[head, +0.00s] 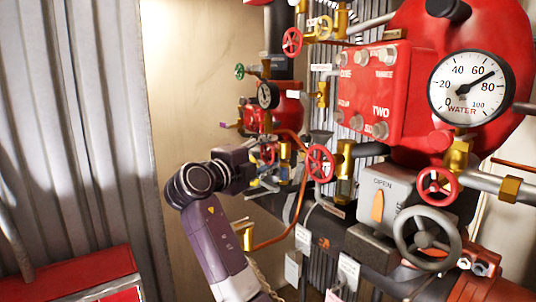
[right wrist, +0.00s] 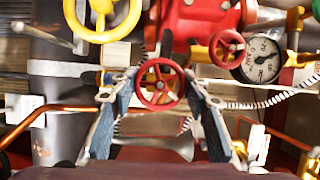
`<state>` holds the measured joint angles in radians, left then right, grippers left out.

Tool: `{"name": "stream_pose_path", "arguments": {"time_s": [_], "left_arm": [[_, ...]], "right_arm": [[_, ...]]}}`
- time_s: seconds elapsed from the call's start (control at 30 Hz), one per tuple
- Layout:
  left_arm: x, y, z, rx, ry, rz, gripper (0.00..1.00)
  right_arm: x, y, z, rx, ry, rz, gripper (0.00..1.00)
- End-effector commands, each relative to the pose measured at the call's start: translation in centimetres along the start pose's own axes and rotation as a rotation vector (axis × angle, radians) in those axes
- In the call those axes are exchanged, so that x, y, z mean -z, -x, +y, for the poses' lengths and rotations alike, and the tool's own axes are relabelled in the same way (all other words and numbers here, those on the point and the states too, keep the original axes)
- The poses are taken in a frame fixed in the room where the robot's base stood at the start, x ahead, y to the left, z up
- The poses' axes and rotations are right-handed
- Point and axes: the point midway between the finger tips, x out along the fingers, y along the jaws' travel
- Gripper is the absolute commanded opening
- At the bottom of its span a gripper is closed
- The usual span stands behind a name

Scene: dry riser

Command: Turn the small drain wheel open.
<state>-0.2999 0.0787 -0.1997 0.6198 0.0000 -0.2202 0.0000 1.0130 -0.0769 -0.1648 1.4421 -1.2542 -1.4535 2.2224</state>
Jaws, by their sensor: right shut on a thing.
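A small red handwheel (right wrist: 160,84) sits in the middle of the right wrist view, between the two fingers of my right gripper (right wrist: 163,80). The fingers are closed in on both sides of its rim. In the head view my right gripper (head: 262,178) reaches in among the pipework at the centre. A small red wheel (head: 268,154) shows just beyond it, partly hidden; it looks like the same one. I cannot read any label on the wheel. My left gripper is not in view.
Nearby are another red wheel (head: 320,162), a large grey wheel (head: 427,238), a yellow wheel (right wrist: 103,18) and a copper pipe (head: 270,240). A big red valve body with a gauge (head: 471,88) fills the right. A red cabinet (head: 75,280) stands lower left.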

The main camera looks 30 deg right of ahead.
Motion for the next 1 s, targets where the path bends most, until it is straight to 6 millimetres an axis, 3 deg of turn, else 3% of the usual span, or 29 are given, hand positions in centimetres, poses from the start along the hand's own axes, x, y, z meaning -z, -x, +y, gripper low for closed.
{"name": "stream_pose_path", "arguments": {"time_s": [0.27, 0.53, 1.0], "left_arm": [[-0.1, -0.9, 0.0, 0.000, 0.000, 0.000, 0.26], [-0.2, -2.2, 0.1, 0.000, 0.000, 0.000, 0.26], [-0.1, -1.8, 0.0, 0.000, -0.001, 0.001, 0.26]], "right_arm": [[0.0, 0.0, 0.3, -0.024, 0.049, -0.001, 0.19], [-0.1, 0.1, 0.2, -0.092, 0.209, -0.002, 0.19], [-0.1, 0.1, 0.0, -0.210, 0.499, -0.002, 0.19]]}}
